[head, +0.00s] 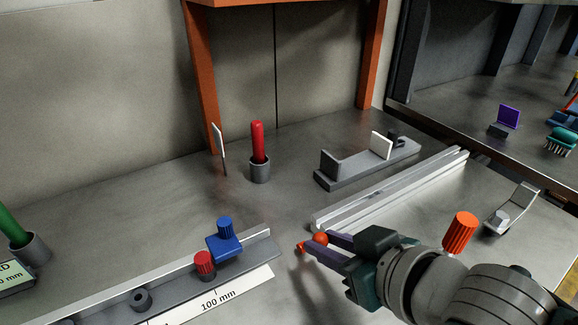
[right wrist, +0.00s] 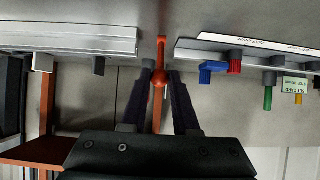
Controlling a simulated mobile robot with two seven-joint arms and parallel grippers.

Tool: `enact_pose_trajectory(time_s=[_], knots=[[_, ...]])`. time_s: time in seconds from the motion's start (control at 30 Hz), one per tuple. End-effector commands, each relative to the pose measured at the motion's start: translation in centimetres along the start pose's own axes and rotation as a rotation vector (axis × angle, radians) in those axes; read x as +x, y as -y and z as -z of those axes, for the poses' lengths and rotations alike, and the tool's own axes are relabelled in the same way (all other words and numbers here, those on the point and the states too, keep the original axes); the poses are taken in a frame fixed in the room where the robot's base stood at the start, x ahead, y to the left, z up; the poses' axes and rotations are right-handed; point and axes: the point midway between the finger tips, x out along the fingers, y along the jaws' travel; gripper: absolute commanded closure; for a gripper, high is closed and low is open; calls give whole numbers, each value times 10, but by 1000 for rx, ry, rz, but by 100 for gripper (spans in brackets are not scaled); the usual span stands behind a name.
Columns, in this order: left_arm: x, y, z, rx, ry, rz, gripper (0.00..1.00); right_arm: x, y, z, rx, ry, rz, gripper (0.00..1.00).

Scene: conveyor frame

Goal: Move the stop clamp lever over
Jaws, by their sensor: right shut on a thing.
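An orange-red lever with a round ball (head: 320,238) stands in the gap between the two bench rails. It also shows in the right wrist view (right wrist: 161,52), upright in the picture, with the ball between the fingers. My right gripper (head: 317,243) is shut on this lever, one purple finger on each side. What the lever is fixed to cannot be made out. A blue stop block (head: 224,243) with a ribbed blue knob sits on the left rail, with a red ribbed knob (head: 205,263) beside it. My left gripper is not in view.
The left rail (head: 262,247) carries a millimetre scale (head: 235,296). An empty pale rail (head: 395,188) runs to the back right. Behind are a red-handled tool (head: 257,142) in a cup and a grey fixture (head: 345,177). An orange ribbed knob (head: 460,233) shows by my right arm.

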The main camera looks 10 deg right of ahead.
Motion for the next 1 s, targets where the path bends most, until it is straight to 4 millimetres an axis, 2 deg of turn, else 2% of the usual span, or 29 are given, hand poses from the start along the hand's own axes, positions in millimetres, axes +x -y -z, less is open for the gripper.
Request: enact_pose_trajectory(time_s=[0.07,0.47,0.8,1.0], knots=[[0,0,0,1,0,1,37,-2,0,-9,0,12,-2,100],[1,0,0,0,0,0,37,-3,0,-13,0,14,-2,100],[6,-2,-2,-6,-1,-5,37,-6,0,-33,1,18,-2,100],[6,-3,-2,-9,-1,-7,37,-7,0,-35,0,16,-2,100]])
